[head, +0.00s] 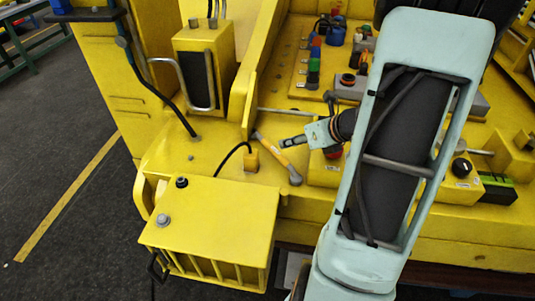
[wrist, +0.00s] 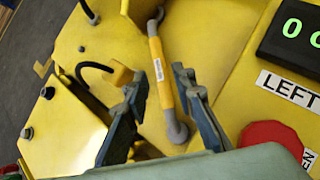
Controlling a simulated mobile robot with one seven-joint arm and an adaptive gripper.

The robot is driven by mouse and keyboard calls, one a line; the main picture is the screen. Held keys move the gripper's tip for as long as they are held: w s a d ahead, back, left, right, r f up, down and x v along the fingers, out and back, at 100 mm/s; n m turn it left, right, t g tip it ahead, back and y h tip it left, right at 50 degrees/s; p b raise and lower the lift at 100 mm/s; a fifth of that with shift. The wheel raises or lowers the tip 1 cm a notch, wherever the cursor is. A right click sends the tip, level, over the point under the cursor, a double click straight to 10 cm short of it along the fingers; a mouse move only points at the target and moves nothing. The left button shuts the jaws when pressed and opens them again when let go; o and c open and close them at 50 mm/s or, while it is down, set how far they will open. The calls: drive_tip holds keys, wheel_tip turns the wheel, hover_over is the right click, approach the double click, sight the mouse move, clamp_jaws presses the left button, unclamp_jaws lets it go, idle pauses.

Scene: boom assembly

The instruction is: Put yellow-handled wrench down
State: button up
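The yellow-handled wrench (head: 275,155) lies on the yellow deck of the machine in the head view, its grey ends at upper left and lower right. In the wrist view the wrench (wrist: 161,75) runs lengthwise between my two fingers, and its lower grey end is close to the right finger. My gripper (head: 282,142) is just right of the wrench in the head view. In the wrist view my gripper (wrist: 158,80) is open, with a gap on each side of the handle. I cannot tell the exact height of the fingers above the wrench.
A yellow box (head: 215,220) with a black cable stands left of the wrench. A red button (wrist: 272,140) and a black display (wrist: 292,38) are at the right in the wrist view. Coloured parts (head: 314,65) stand farther back.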

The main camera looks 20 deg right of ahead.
sight(272, 147)
drive_tip(key=x, duration=0.5)
drive_tip(key=shift+b, duration=0.3)
drive_tip(key=shift+s+f+x, duration=0.15)
drive_tip(key=shift+x, duration=1.25)
drive_tip(key=shift+s+f+x, duration=0.1)
drive_tip(key=shift+s+x, duration=0.1)
drive_tip(key=shift+x, duration=1.15)
drive_tip(key=shift+a, duration=0.15)
clamp_jaws()
drive_tip(key=shift+r, duration=0.1)
